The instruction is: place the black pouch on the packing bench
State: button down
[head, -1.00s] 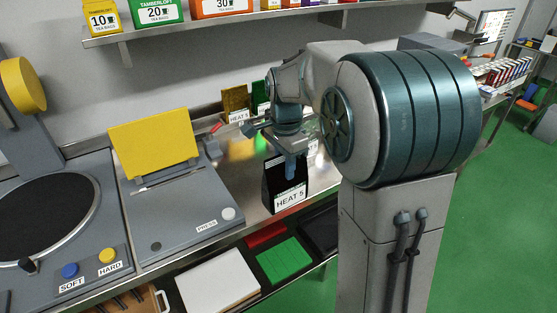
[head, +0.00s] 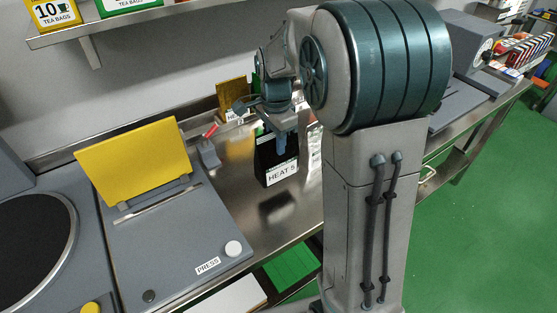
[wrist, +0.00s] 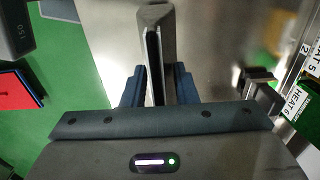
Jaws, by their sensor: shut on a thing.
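The black pouch (head: 268,158), with a white "HEAT 5" label, is upright over the steel packing bench (head: 232,215). My gripper (head: 283,143) is shut on its top edge from above. The pouch's dark reflection lies below it with a small gap, so it appears slightly above the bench top. In the wrist view the pouch (wrist: 153,62) shows edge-on as a thin dark strip between the fingers of my gripper (wrist: 157,88).
A grey press (head: 165,245) with a raised yellow lid (head: 135,160) stands left. A gold pouch (head: 232,92) is in the back row, and a silver pouch (head: 314,145) is partly hidden by my arm. Bare bench lies in front of the held pouch. A shelf (head: 120,28) hangs above.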

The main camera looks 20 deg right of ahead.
aim_at(277, 159)
jog(key=shift+f+p, duration=0.35)
jog(key=shift+f, duration=2.8)
jog(key=shift+f, duration=0.15)
jog(key=c, duration=1.1)
grip_release()
jog(key=shift+r, duration=0.2)
